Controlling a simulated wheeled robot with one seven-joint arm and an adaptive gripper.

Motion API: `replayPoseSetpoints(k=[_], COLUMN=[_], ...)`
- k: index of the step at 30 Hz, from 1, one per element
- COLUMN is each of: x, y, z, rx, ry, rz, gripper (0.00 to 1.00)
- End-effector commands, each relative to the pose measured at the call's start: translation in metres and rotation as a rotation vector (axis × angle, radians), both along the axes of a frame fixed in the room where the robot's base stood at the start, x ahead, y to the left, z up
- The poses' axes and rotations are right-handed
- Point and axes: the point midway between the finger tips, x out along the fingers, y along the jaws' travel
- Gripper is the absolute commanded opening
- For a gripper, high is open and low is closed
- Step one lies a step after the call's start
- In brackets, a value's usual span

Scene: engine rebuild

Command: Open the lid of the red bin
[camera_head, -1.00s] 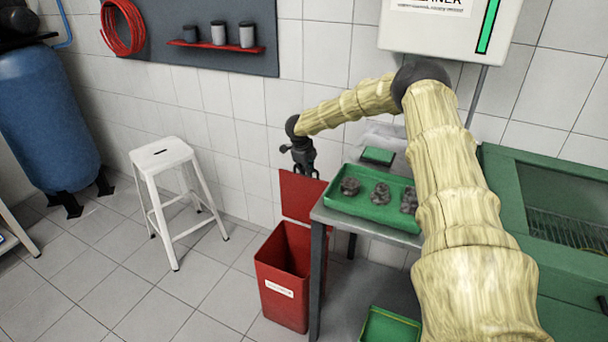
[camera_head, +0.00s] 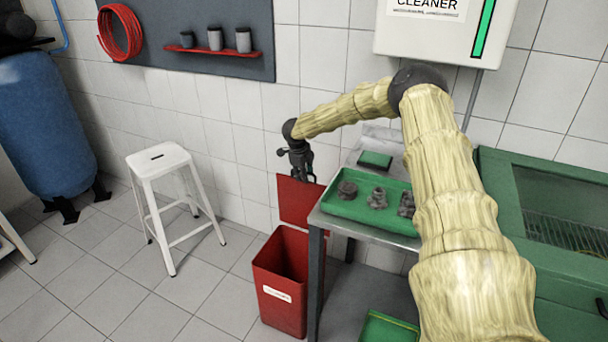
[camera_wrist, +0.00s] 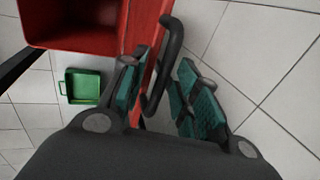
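The red bin (camera_head: 283,312) stands on the floor left of the metal table, with its mouth uncovered. Its red lid (camera_head: 298,199) stands upright at the back of the bin, near the wall. My gripper (camera_head: 303,178) is at the top of the lid. In the wrist view, my gripper (camera_wrist: 165,98) is open, with teal pads apart. The black lid handle (camera_wrist: 168,65) lies between the fingers, nearer the left one; I cannot tell whether it touches. The bin's open mouth (camera_wrist: 75,12) also shows at the top left of the wrist view.
The metal table (camera_head: 318,220) beside the bin holds a green tray (camera_head: 345,208) with dark parts. A green tray (camera_head: 388,330) sits lower down. A white stool (camera_head: 160,160) stands to the left. Tiled floor in front of the stool is clear.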

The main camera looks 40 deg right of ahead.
Motion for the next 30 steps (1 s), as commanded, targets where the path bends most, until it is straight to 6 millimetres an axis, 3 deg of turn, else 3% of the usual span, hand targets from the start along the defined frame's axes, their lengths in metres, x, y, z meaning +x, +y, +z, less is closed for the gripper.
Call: replayPoseSetpoints(k=[19, 30], x=[-0.014, -0.017], y=[0.027, 0.032], z=[0.092, 0.11], rx=[0.001, 0.001], ry=[-0.002, 0.0], rz=[0.001, 0.0], gripper=[0.31, 0.31])
